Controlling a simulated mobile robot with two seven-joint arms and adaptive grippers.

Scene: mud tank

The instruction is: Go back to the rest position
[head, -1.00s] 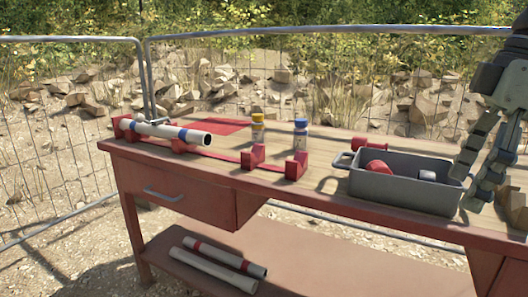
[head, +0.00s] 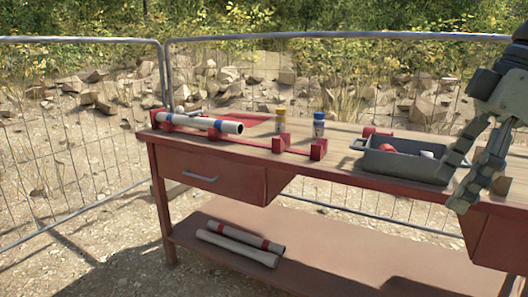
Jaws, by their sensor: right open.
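My right gripper (head: 468,178) is at the right edge of the head view, fingers pointing down and apart. It is open with nothing between its fingers, in front of the right end of the grey tray (head: 405,168) and the bench's front edge. It overlaps the tray's right end in the picture; I cannot tell whether they touch. My left gripper is not in view.
The red workbench (head: 225,180) bears a white tube with blue bands (head: 205,123) lying on red supports. A yellow-capped bottle (head: 281,121) and a blue-capped bottle (head: 319,126) stand behind red blocks. Two tubes (head: 238,248) lie on the lower shelf. A wire fence (head: 90,140) stands behind.

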